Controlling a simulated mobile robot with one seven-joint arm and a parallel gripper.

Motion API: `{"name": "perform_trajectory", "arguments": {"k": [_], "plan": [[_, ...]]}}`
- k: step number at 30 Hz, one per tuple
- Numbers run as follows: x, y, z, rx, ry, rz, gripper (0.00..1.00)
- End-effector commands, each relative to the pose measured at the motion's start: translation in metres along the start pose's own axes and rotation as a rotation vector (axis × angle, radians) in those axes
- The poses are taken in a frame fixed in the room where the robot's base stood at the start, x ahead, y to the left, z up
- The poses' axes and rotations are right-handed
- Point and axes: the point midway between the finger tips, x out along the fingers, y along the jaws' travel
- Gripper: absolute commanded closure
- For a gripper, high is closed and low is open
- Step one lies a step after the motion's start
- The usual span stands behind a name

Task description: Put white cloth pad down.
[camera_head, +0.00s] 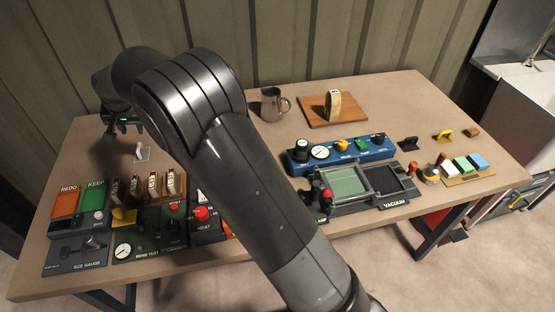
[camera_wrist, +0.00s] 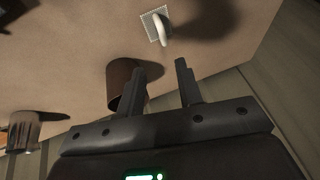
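A small white curved piece stands on a pale, grid-patterned square on the table, left of my arm in the head view; I take the white piece (camera_head: 140,150) to be the cloth pad. In the wrist view the white piece (camera_wrist: 162,30) and its square (camera_wrist: 150,22) lie beyond my fingertips, apart from them. My gripper (camera_wrist: 162,68) is open, with nothing visible between its fingers. In the head view my gripper (camera_head: 110,132) is over the table's back left corner, partly hidden by my wrist.
A brown cylinder (camera_wrist: 120,75) is close by my left finger in the wrist view. A steel mug (camera_head: 270,106) and a wooden board (camera_head: 332,112) stand at the back. Gauge panels (camera_head: 150,232) fill the front left. A blue panel (camera_head: 345,152) is right of my arm.

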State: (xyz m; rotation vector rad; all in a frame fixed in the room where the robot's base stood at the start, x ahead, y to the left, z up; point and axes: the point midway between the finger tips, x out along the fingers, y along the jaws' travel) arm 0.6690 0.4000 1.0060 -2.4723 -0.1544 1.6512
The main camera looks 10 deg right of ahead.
Motion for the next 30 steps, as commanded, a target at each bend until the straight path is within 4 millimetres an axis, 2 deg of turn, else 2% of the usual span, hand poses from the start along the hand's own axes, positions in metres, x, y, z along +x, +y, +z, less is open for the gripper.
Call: {"name": "perform_trajectory", "arguments": {"k": [4,7,14,21,26,30], "plan": [[-0.040,0.035,-0.010,0.009,0.011,0.003,0.67],[-0.079,0.071,-0.012,0.011,0.016,0.008,0.67],[-0.164,0.155,0.006,0.006,0.031,0.024,0.67],[-0.237,0.231,0.053,-0.011,0.051,0.047,0.67],[-0.274,0.275,0.097,-0.025,0.065,0.068,0.67],[-0.298,0.307,0.141,-0.041,0.077,0.090,0.67]]}}
